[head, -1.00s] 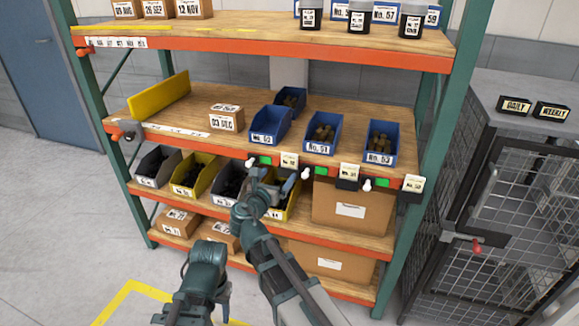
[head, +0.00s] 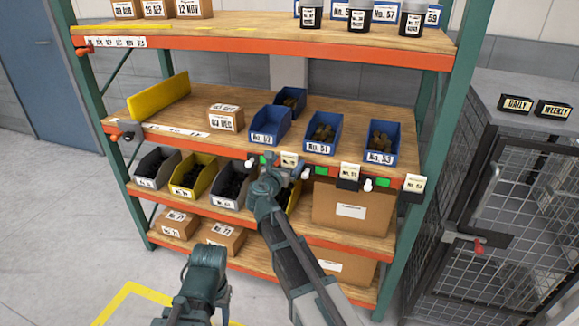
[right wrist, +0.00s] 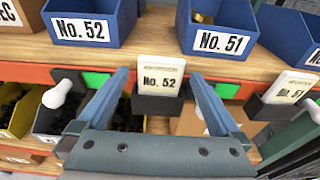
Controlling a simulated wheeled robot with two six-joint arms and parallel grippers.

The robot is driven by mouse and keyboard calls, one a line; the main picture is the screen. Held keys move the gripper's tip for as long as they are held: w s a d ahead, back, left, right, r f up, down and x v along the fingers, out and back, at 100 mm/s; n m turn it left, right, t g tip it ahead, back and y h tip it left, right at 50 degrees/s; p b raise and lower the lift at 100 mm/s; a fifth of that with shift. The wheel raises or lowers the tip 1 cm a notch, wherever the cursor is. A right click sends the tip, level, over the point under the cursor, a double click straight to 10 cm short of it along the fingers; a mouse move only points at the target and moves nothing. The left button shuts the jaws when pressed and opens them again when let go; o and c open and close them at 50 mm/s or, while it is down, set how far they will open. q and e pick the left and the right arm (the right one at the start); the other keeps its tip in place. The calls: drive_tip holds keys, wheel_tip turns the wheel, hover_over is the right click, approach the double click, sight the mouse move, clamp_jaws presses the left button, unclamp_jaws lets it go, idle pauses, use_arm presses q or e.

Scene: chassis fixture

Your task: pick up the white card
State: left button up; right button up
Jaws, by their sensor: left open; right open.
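A white card (right wrist: 161,72) marked No. 52 stands upright in a black holder (right wrist: 156,105) on the orange shelf edge. The card also shows in the head view (head: 289,158), just above my right gripper (head: 277,176). In the right wrist view my right gripper (right wrist: 158,78) is open, with one finger on each side of the card in the picture; I cannot tell whether the fingertips reach it. More white cards stand in holders to the right, one (head: 349,170) below bin No. 51 and one (head: 415,183) by the post. My left arm shows low in the head view, its gripper out of sight.
Blue bins No. 52 (head: 270,126), No. 51 (head: 323,133) and No. 53 (head: 382,143) stand on the shelf above. White knobs and green labels (right wrist: 96,80) line the shelf edge beside the holders. Bins and a cardboard box (head: 352,206) fill the shelf below.

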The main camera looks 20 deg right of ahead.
drive_tip(key=shift+w+d+f, duration=0.1)
drive_tip(key=shift+w+d, duration=0.05)
drive_tip(key=shift+w, duration=0.1)
drive_tip(key=c, duration=1.3)
wheel_tip(320, 180, up, 19)
drive_tip(key=p, duration=1.9)
drive_tip(key=shift+r, duration=0.2)
